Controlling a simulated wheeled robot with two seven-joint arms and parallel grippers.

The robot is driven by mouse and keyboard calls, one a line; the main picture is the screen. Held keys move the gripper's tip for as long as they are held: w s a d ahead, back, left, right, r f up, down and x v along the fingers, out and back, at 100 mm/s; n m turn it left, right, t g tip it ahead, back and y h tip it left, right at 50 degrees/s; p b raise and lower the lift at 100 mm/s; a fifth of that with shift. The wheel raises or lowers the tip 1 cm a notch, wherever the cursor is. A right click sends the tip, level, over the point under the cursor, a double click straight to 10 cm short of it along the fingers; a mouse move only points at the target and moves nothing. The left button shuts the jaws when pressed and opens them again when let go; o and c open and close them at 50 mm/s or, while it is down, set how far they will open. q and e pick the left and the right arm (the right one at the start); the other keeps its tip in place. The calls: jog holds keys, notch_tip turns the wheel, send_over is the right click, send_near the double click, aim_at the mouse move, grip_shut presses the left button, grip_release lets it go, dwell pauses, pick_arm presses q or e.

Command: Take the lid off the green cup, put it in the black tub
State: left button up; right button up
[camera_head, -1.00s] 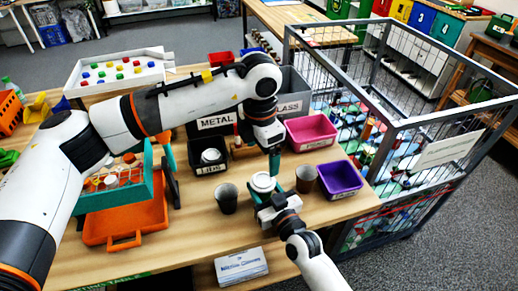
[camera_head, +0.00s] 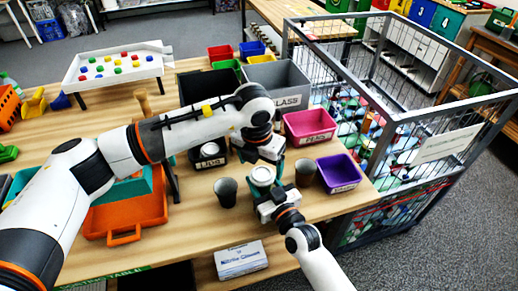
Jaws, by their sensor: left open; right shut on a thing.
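The green cup (camera_head: 262,188) stands near the table's front edge, with its pale lid (camera_head: 262,175) on top. My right gripper (camera_head: 264,194) is shut on the cup's side from the front; its fingers partly hide the cup. My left gripper (camera_head: 262,164) is open, low and right by the lid, with its fingers at the lid's far side. I cannot tell whether they touch it. The black tub (camera_head: 208,167), labelled for lids, stands left of and behind the cup with a round white lid inside.
Dark cups stand left (camera_head: 227,193) and right (camera_head: 305,173) of the green cup. A purple tub (camera_head: 338,173) and a pink tub (camera_head: 309,127) are to the right. A grey glass bin (camera_head: 289,100) is behind. An orange tray (camera_head: 124,218) lies left.

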aim_at(262, 173)
pick_arm(q)
jog(key=shift+w+d+f, duration=0.1)
jog(key=shift+w+f, duration=0.1)
jog(key=shift+f, duration=1.35)
jog(key=c, duration=1.2)
jog(key=shift+c, duration=0.3)
jog(key=shift+r, duration=0.25)
jog(key=shift+r, duration=0.9)
